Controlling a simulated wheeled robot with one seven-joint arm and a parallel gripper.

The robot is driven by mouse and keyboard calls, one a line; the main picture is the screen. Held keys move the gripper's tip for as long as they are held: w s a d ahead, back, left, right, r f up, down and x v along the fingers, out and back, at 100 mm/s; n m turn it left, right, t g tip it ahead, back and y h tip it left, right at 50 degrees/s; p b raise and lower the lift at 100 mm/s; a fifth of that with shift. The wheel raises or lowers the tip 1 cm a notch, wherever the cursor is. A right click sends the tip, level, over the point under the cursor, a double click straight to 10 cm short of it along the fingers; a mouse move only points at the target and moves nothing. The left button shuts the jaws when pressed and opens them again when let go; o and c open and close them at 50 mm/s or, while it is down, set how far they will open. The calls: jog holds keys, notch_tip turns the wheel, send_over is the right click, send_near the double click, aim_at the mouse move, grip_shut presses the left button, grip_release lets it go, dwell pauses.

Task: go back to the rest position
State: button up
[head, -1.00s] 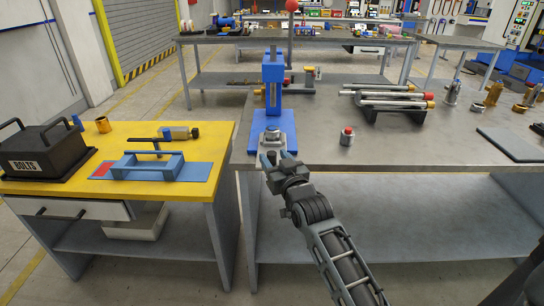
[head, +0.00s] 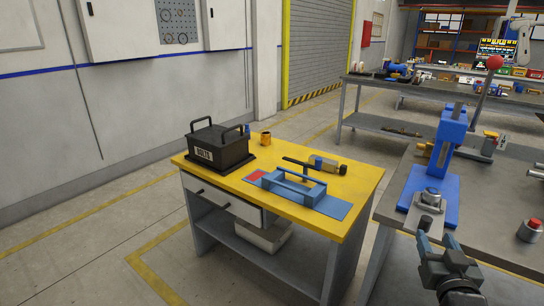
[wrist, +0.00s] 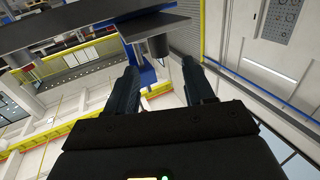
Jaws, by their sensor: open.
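My gripper (head: 441,243) is at the lower right of the head view, just in front of the blue press (head: 447,142) at the grey workbench's edge. Its two fingers stand apart in the wrist view (wrist: 160,78), with nothing seen between them. A metal part (head: 431,197) sits on the press's blue base, close beyond the fingers. I cannot tell from the head view whether the fingers touch it. The wrist view is tilted and shows a dark plate with a cylinder and a blue piece beyond the fingertips.
The yellow table (head: 337,227) at centre holds a black bolts box (head: 219,150), a blue fixture tray (head: 293,187) and a brass cup (head: 266,138). A red-topped cylinder (head: 530,230) stands on the grey workbench (head: 400,180). Floor at left is clear.

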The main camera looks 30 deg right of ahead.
jog(key=s+a+f+n+t+y, duration=0.1)
jog(key=s+a+f+n+y, duration=0.15)
jog(key=a, duration=0.75)
jog(key=s+a+f+n+t+y, duration=0.1)
jog(key=s+a+n+y, duration=0.2)
jog(key=a, duration=0.7)
jog(key=s+a+r+n+y, duration=0.1)
jog(key=s+a+r+y, duration=0.1)
jog(key=s+a, duration=0.4)
jog(key=s+a+r+n+y, duration=0.2)
jog(key=s+a+y, duration=0.3)
jog(key=s, duration=0.4)
jog(key=shift+s+a+r, duration=0.15)
jog(key=shift+a+r, duration=0.7)
jog(key=shift+a, duration=0.05)
